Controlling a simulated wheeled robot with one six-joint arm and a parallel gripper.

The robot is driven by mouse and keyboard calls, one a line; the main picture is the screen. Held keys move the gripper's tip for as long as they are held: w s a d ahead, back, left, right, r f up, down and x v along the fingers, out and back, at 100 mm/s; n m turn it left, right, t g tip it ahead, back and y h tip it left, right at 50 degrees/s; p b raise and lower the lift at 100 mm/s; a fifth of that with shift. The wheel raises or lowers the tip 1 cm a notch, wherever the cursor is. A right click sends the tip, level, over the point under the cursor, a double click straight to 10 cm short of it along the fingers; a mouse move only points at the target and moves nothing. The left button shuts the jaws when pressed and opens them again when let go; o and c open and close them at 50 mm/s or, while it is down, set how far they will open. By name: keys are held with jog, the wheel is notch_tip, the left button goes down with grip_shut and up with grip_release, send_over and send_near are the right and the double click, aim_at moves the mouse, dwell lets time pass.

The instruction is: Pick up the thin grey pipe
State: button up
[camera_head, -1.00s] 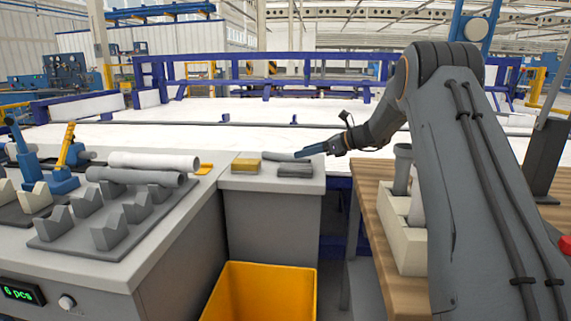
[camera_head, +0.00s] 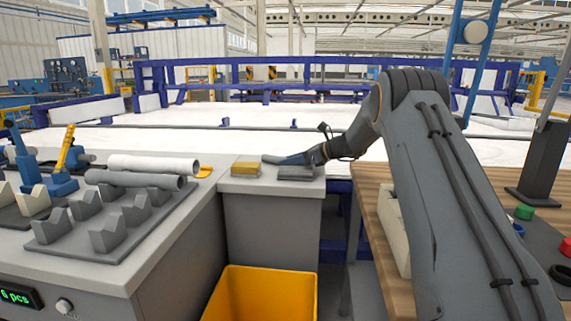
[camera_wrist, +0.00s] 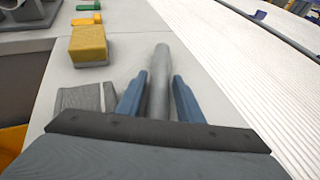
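The thin grey pipe (camera_wrist: 160,62) lies lengthwise between the blue fingers in the wrist view, its far end reaching past the fingertips. My gripper (camera_wrist: 161,76) is open, one finger on each side of the pipe, with small gaps showing. In the head view my gripper (camera_head: 284,160) is low over the grey stand's top (camera_head: 240,184), behind a grey block. The pipe is hard to tell from the fingers there. Its near end is hidden by the gripper body in the wrist view.
A yellow block (camera_head: 246,169) and a dark grey block (camera_head: 296,173) lie on the stand's front side. A yellow bin (camera_head: 262,292) stands below. On the left table, a white pipe (camera_head: 150,164) and a thicker grey pipe (camera_head: 130,179) lie near grey V-supports (camera_head: 108,234).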

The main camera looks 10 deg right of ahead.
grip_shut()
jog(key=shift+r, duration=0.15)
